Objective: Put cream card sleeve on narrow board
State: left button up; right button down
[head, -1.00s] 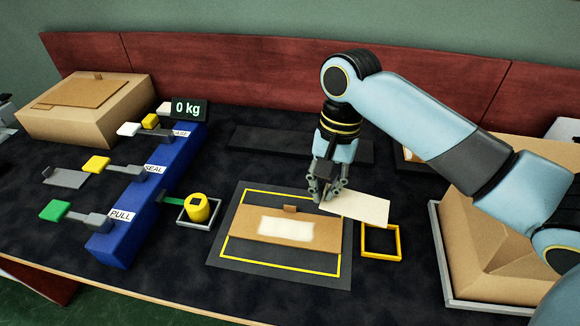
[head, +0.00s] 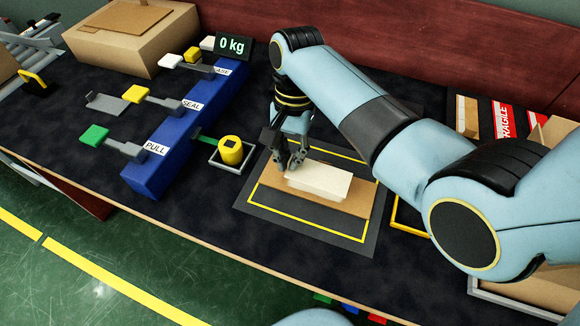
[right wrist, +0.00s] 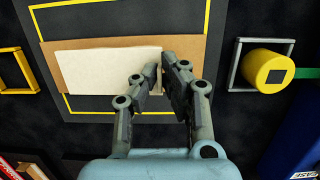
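The cream card sleeve (head: 325,179) is a thin pale rectangle over the brown narrow board (head: 342,206), which lies on the yellow-lined dark mat (head: 262,206). My right gripper (head: 291,166) is shut on the sleeve's left end in the head view. In the right wrist view its fingertips (right wrist: 162,74) pinch the sleeve (right wrist: 105,72) at its right edge. Brown board (right wrist: 190,50) shows around the sleeve there. I cannot tell whether the sleeve touches the board or hovers just above it. The board's pale patch is mostly hidden beneath. My left gripper is out of view.
A blue lever block (head: 185,128) and a yellow cylinder (head: 230,150) in a grey frame stand left of the mat. A yellow square frame (head: 408,219) lies right of it, partly behind my arm. A scale display (head: 233,45) reads 0 kg.

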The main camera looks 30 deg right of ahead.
jog(key=x, duration=0.4)
jog(key=shift+w+d+f+b, duration=0.1)
jog(key=shift+w+d+b, duration=0.15)
jog(key=shift+w+b, duration=0.1)
jog(key=c, duration=1.5)
grip_release()
jog(key=p+v, duration=0.1)
jog(key=v, duration=1.1)
